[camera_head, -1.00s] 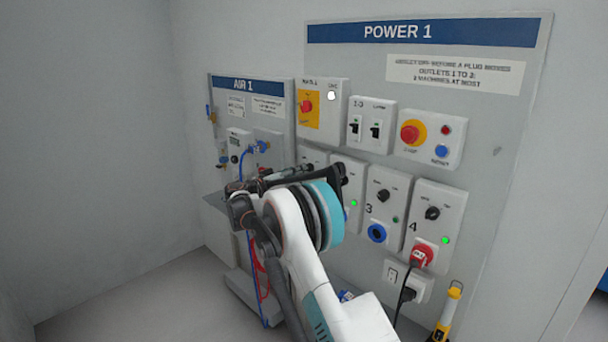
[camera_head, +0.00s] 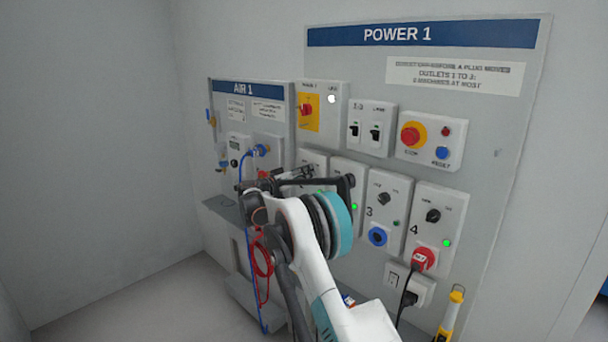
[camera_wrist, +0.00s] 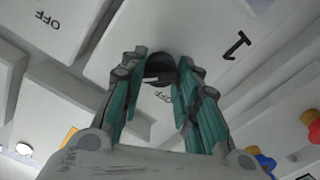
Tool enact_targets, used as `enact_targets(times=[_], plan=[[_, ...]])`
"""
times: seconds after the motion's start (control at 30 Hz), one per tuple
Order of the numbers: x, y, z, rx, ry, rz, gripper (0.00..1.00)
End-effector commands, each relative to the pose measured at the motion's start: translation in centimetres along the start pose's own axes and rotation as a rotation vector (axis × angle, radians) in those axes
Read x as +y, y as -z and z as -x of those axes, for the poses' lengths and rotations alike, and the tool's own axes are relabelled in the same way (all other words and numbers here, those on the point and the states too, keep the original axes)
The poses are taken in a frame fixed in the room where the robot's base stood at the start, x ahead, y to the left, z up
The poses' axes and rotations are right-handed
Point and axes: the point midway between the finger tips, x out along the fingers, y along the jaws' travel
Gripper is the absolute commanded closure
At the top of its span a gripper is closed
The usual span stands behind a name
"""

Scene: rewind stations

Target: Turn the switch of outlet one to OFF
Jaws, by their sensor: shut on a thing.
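In the wrist view, the panel of outlet one (camera_wrist: 205,30) carries a printed 1 and an OFF label, seen turned around. My gripper (camera_wrist: 162,76) is shut on its black switch knob (camera_wrist: 160,66), with one finger on each side. The fingers cover much of the knob, and I cannot tell which way it points. In the head view, the outlet one panel (camera_head: 312,158) is at the left end of the lower row, mostly hidden behind my arm. My fingertips cannot be made out clearly there.
Outlet two (camera_head: 347,170) has a green light and is partly behind my wrist. Outlet three (camera_head: 386,212) has an empty blue socket. Outlet four (camera_head: 436,222) holds a red plug (camera_head: 424,259). A red-and-yellow main switch (camera_head: 307,111) and breakers (camera_head: 371,130) sit above.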

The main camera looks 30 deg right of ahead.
Motion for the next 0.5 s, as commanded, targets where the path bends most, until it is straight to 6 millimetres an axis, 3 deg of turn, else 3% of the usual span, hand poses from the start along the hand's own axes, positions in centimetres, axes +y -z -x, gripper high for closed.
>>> enact_targets(times=[0.27, 0.5], plan=[[-0.01, 0.06, 0.00, 0.000, 0.001, 0.039, 0.95], [-0.02, 0.16, 0.00, 0.000, 0.001, 0.176, 0.95]])
